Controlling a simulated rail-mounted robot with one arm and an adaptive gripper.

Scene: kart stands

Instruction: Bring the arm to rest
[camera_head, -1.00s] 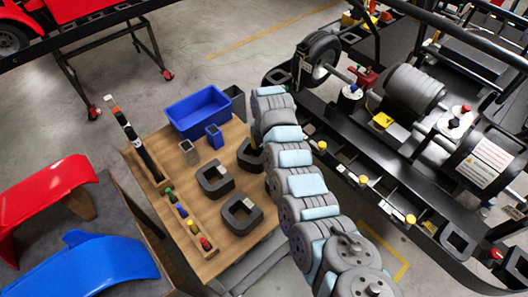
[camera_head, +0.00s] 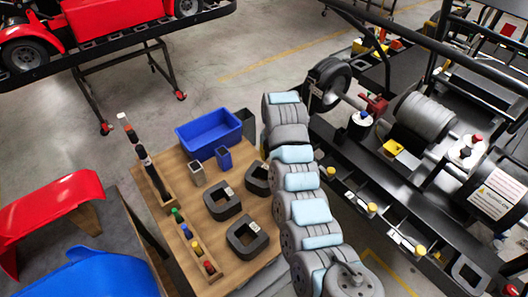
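My arm crosses the lower middle of the camera_head view, running from the bottom edge up along the right side of the wooden table (camera_head: 231,264). Its grey and light-blue links hide part of the table's right edge. My gripper cannot be made out; the far end of the arm shows only rounded grey links near the blue bin. I cannot see whether it holds anything.
On the table are a blue bin (camera_head: 208,133), a small blue cup (camera_head: 224,158), several dark U-shaped blocks (camera_head: 222,203) and a wooden peg rack (camera_head: 203,262). A black kart frame with a wheel (camera_head: 328,84) stands close at right. Red (camera_head: 45,205) and blue (camera_head: 85,275) panels lie at left.

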